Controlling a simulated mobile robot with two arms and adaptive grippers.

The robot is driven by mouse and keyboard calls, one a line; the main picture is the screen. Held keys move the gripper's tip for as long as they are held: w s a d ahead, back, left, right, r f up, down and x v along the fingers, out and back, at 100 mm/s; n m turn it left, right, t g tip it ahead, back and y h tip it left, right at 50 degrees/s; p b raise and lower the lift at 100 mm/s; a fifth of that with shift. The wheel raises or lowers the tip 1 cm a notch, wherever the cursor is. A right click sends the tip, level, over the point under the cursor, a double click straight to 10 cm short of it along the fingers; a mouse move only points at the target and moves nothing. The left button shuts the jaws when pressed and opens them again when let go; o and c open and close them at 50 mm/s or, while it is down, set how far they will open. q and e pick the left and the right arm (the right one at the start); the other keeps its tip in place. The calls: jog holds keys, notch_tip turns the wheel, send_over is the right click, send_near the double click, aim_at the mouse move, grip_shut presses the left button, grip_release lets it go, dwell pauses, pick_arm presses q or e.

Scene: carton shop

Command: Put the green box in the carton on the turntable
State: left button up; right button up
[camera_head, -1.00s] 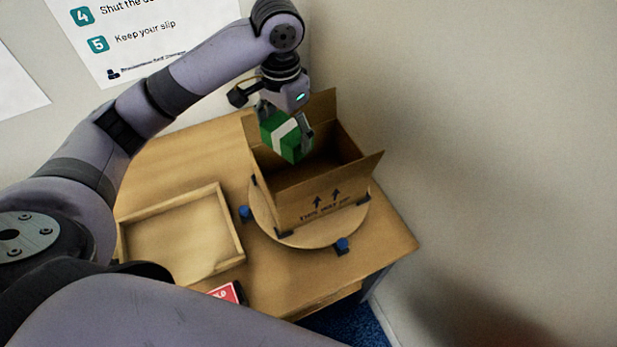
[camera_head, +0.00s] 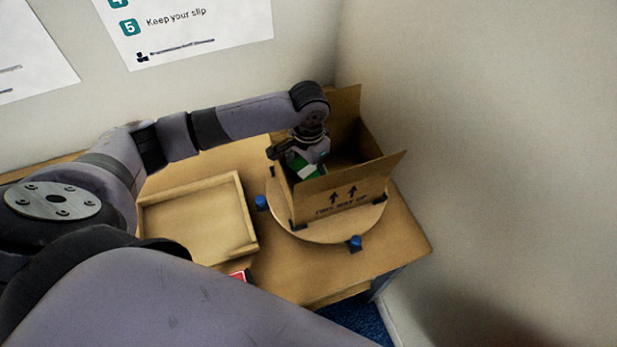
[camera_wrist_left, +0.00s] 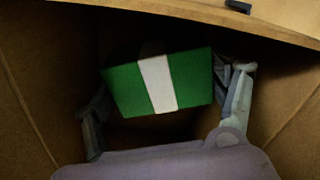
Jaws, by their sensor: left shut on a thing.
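The open carton (camera_head: 352,194) stands on the round wooden turntable (camera_head: 318,233), with its flaps up. My left gripper (camera_head: 306,172) is lowered into the left part of the carton and is shut on the green box (camera_head: 311,172). The front wall of the carton partly hides the box. In the left wrist view the green box (camera_wrist_left: 158,82), with a white band, lies between the two fingers (camera_wrist_left: 165,105), with brown carton walls around it. Whether the box touches the carton floor cannot be told. My right gripper does not show.
A shallow wooden tray (camera_head: 250,212), empty where I see it, lies left of the turntable on the table (camera_head: 290,275). A red item (camera_head: 238,275) shows at the table's front edge. Blue knobs (camera_head: 355,243) sit at the turntable's rim. A wall is close behind and right.

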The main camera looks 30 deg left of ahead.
aim_at(308, 170)
pick_arm(q)
jog(key=shift+f, duration=1.85)
jog(key=o, duration=1.2)
jog(key=shift+f, duration=0.1)
notch_tip(308, 170, up, 12)
jog(key=shift+r+b, duration=0.15)
jog(key=shift+b, duration=0.3)
